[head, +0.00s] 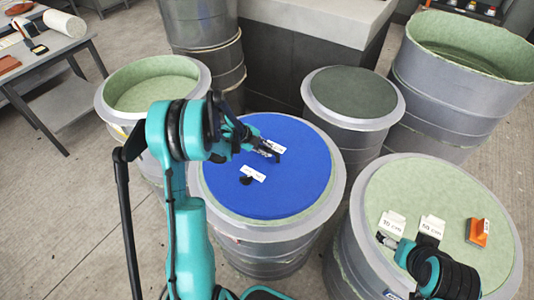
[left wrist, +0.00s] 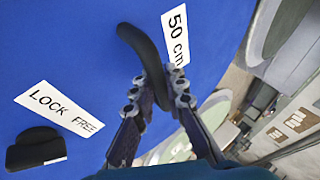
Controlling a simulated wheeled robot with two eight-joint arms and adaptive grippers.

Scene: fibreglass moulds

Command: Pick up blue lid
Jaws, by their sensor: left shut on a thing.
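The blue lid (head: 290,190) is a flat round disc lying in the mouth of the middle drum (head: 232,222), inside its pale rim. It carries white labels reading "50 cm" (left wrist: 175,38) and "LOCK FREE" (left wrist: 58,108), and a small black latch (left wrist: 35,148). My left gripper (head: 272,152) is over the upper middle of the lid, shut on its curved black handle (left wrist: 141,45). My right gripper (head: 388,240) is at the lower right, over a green-topped mould beside a white tag; its fingers are too small to read.
The green-topped mould (head: 455,183) bears white tags (head: 431,225) and an orange block (head: 478,232). A dark-topped drum (head: 350,92) and open green-lined drums (head: 150,90) stand around. A table (head: 50,55) is at the upper left, with bare floor in front.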

